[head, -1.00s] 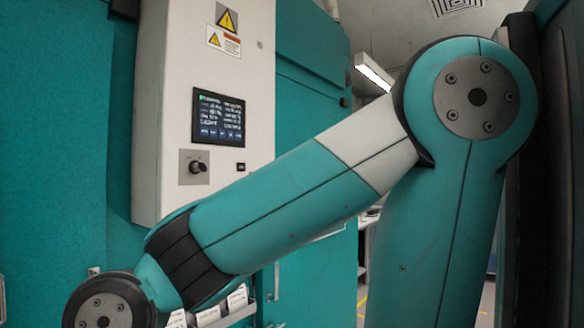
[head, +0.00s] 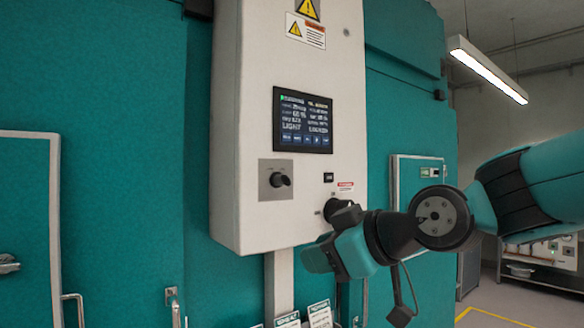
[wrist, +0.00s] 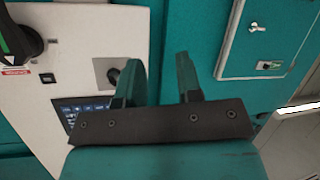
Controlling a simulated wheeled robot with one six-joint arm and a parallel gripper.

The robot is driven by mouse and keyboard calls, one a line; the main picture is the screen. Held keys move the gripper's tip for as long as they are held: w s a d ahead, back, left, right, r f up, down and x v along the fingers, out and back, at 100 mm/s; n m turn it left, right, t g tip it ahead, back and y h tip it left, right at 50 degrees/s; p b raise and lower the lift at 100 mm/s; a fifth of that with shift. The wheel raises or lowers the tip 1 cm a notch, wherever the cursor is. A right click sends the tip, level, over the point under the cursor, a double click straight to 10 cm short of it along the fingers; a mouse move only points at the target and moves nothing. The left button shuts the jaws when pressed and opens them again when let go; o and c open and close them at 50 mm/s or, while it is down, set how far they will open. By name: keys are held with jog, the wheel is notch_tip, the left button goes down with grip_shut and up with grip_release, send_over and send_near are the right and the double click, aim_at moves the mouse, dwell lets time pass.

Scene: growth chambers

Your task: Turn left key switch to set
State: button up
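A white control box (head: 232,120) hangs on the teal chamber wall. Low on it is a grey square plate with a black key switch (head: 279,180), under the screen. The key switch also shows in the wrist view (wrist: 113,77), just left of my left-hand finger and partly overlapped by it. My gripper (wrist: 158,72) is open, its two teal fingers apart with nothing between them. In the head view my gripper is low, at the box's lower right corner and below the key switch; its fingertips are hard to make out. The switch's set mark is too small to read.
A lit screen (head: 303,120) is above the key switch. A larger black rotary knob (head: 336,207) sits right of it, close to my wrist. Several white-labelled cards (head: 319,313) stand below the box. A white-framed door (head: 30,220) is at the left.

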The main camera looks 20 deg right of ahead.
aim_at(288, 176)
jog(key=w+d+r+t+h+p, duration=0.1)
jog(key=w+d+r+t, duration=0.15)
jog(key=r, duration=0.35)
jog(key=w+d+r+t+p, duration=0.1)
jog(key=w+d+r+t, duration=0.15)
jog(key=r, duration=0.25)
jog(key=shift+n, duration=0.4)
jog(key=p+x, duration=0.8)
jog(key=x, duration=0.6)
jog(key=shift+w+r, duration=0.1)
jog(key=shift+r, duration=0.1)
jog(key=shift+w+a+f, duration=0.2)
jog(key=shift+w+a, duration=0.05)
jog(key=shift+w, duration=0.45)
jog(key=shift+c, duration=0.5)
jog(key=c, duration=0.5)
